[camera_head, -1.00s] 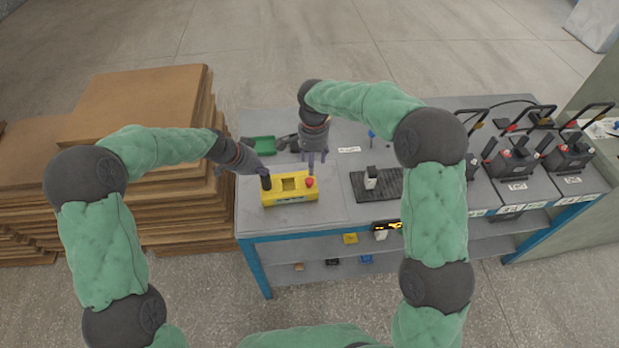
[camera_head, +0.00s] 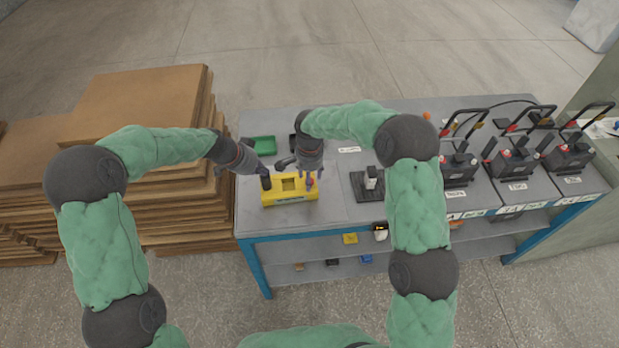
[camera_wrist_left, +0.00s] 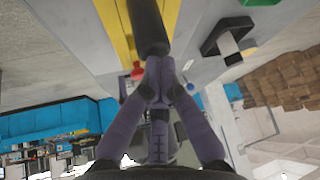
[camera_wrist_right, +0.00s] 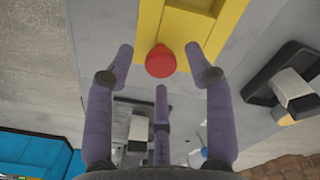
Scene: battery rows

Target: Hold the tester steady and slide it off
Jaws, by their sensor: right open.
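The yellow tester (camera_head: 288,199) lies on the grey table with a black upright handle (camera_head: 265,183) at its left end and a red knob (camera_head: 310,181) at its right end. My left gripper (camera_head: 263,170) is at the top of the handle; in the left wrist view its fingers (camera_wrist_left: 158,72) close together on the end of the black handle (camera_wrist_left: 148,28). My right gripper (camera_head: 308,176) hangs over the tester's right end. In the right wrist view its open fingers (camera_wrist_right: 160,65) stand apart on both sides of the red knob (camera_wrist_right: 160,61), holding nothing.
A black holder (camera_head: 365,190) with a white-and-black piece stands right of the tester. A green tray (camera_head: 262,145) lies behind. Several chargers (camera_head: 515,160) fill the table's right side. Stacked cardboard (camera_head: 140,110) borders the left. A lower shelf (camera_head: 330,270) carries small items.

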